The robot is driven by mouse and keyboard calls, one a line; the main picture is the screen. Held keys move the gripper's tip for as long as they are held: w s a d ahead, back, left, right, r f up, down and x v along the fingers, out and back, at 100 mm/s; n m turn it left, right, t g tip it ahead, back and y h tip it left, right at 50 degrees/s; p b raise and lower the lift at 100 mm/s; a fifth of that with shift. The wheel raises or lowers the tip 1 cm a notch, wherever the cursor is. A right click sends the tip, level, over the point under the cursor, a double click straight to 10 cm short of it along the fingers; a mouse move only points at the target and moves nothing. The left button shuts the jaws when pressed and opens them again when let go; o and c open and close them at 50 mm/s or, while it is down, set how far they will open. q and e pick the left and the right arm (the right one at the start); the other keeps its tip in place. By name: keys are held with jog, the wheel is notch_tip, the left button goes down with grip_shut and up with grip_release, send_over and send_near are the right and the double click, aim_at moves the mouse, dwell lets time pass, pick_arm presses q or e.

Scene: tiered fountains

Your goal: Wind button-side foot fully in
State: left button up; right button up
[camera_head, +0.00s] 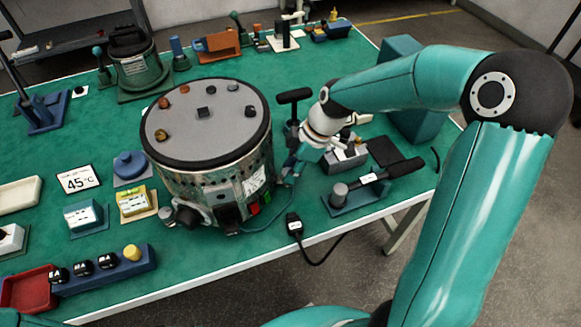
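A round metal drum (215,178) with a black rim stands on the green bench. Its grey top (205,140) bears several small knobs, brown, yellowish and dark. A dark knob (250,111) sits at the right edge of the top. Red and green buttons (254,208) are low on the drum's front right side. I cannot tell for certain which part is the button-side foot. My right gripper (289,174) points down close beside the drum's right side, below the top's level. Its fingers are small and partly lost among dark parts; contact is unclear. My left gripper is out of view.
A black-handled tool (372,178) in a blue holder and a grey block (345,156) stand right of the drum. A black cable (318,258) hangs over the front edge. A "45 °C" sign (79,180), blue rack (110,272) and red tray (28,290) lie left.

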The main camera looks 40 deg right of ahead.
grip_shut()
jog(key=shift+w, duration=0.1)
jog(key=shift+w+d+n+g+y+b, duration=0.1)
jog(key=shift+n+g+y+b, duration=0.2)
jog(key=shift+n+b, duration=0.5)
jog(key=n, duration=0.2)
jog(key=shift+w+n+g+b, duration=0.1)
jog(key=shift+n+g+b, duration=0.2)
jog(key=shift+n+g, duration=0.1)
jog(key=shift+w+r+n+g, duration=0.1)
jog(key=shift+n+g, duration=0.4)
jog(key=shift+n, duration=0.7)
jog(key=shift+w+n+g, duration=0.1)
jog(key=shift+n+g, duration=0.5)
jog(key=shift+n, duration=0.9)
jog(key=shift+d, duration=0.1)
